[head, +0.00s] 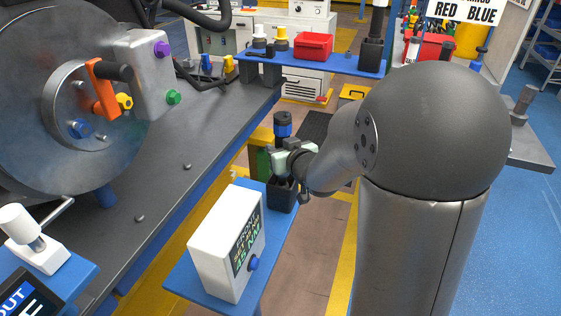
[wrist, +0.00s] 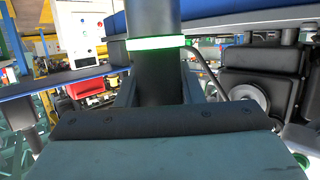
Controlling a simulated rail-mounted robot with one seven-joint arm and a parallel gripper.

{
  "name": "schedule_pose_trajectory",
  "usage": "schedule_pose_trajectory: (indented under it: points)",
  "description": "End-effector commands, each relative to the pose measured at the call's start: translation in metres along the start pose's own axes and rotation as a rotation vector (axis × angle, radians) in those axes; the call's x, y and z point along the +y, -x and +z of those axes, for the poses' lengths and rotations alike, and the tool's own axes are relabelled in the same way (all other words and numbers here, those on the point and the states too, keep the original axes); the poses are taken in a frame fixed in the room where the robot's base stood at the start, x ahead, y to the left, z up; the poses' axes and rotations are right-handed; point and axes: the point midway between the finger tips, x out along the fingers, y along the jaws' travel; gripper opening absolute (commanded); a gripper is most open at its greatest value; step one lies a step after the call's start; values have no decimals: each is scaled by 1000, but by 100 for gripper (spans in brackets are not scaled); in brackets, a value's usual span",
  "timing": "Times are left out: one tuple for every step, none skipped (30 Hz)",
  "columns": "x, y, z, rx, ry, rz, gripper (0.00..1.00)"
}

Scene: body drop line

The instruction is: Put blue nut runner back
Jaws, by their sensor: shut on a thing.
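The blue nut runner (head: 283,125) has a dark body and a blue band near its top. It stands roughly upright in my gripper (head: 286,156) in the head view. My gripper is shut on its body. A black open-topped holder (head: 282,196) is directly below, on a blue stand; whether the tool's lower end is inside it is hidden. In the wrist view the dark tool body (wrist: 157,80) with a lit green ring (wrist: 157,42) rises between my jaws, with blue above it.
A white box with a display and blue button (head: 226,245) stands on the blue stand (head: 205,289) in front of the holder. A dark bench (head: 180,195) with a large metal disc (head: 50,120) is left. A blue shelf (head: 335,64) behind carries a red bin (head: 313,46) and another black holder (head: 371,54).

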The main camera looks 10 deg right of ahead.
Motion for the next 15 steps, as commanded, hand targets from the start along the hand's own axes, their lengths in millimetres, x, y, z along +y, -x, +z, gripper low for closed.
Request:
schedule_pose_trajectory:
  points:
    - [0, -2, 5, 2, 0, 0, 0]
    - [0, -3, 9, 1, 0, 0, 0]
    - [0, -5, 15, 0, -1, 0, 0]
    - [0, -6, 19, 1, -1, 0, 0]
    - [0, -8, 23, 0, -1, 0, 0]
    - [0, -9, 28, 1, -1, 0, 0]
    - [0, -10, 30, 2, -1, 0, 0]
    - [0, -10, 31, 3, 0, 0, 0]
    - [0, -10, 31, 4, 0, 0, 0]
    - [0, -10, 31, 4, 0, 0, 0]
    - [0, -10, 31, 5, 0, 0, 0]
    - [0, -10, 30, 5, 0, 0, 0]
    - [0, -10, 30, 5, 0, 0, 0]
    - [0, -10, 30, 5, 0, 0, 0]
    - [0, -10, 30, 5, 0, 0, 0]
